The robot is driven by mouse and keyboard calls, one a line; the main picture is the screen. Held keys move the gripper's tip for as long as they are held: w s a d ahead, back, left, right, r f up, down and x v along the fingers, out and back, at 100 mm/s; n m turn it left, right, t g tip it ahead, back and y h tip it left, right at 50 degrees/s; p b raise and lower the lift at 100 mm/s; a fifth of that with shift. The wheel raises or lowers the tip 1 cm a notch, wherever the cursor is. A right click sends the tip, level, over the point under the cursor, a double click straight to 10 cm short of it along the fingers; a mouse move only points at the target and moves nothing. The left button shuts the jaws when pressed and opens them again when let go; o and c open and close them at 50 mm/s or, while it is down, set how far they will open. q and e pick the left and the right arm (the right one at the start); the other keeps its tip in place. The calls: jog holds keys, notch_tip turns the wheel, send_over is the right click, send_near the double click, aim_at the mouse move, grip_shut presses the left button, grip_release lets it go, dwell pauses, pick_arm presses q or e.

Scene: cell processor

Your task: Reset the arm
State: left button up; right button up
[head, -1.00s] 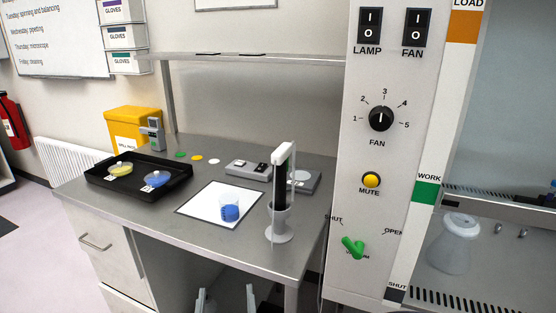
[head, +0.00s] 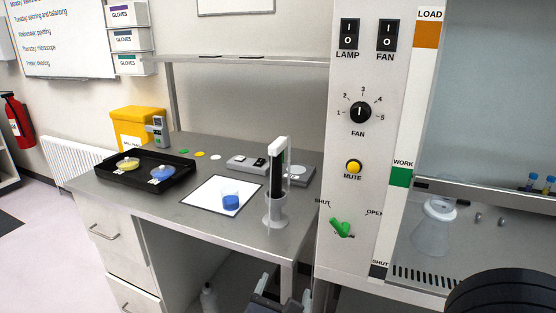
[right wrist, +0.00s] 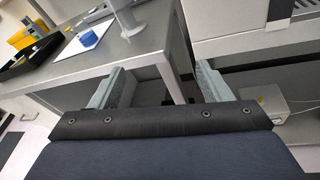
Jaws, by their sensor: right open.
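My right gripper (head: 284,293) shows at the bottom edge of the head view, low in front of the bench and partly cut off. In the right wrist view, its two grey fingers (right wrist: 157,82) stand wide apart with nothing between them. The bench's front edge and a leg lie beyond the fingers. A dark rounded part of my own body fills the bottom right corner of the head view. My left gripper is not in view.
A flask (head: 434,232) stands inside the cabinet.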

jog(key=s+d+f+m+g+h+p, duration=0.1)
jog(key=s+d+m+g, duration=0.35)
jog(key=d+m, duration=0.5)
jog(key=s+d+f+m+g+h+p, duration=0.15)
jog(key=s+d+m+g, duration=0.35)
jog(key=d, duration=0.7)
jog(key=s+a+r+m+y+p, duration=0.2)
jog(key=s+r+m+y, duration=0.4)
jog(key=m, duration=1.2)
jog(key=s+y+p, duration=0.1)
jog(key=s+y, duration=0.2)
jog(key=shift+s, duration=0.15)
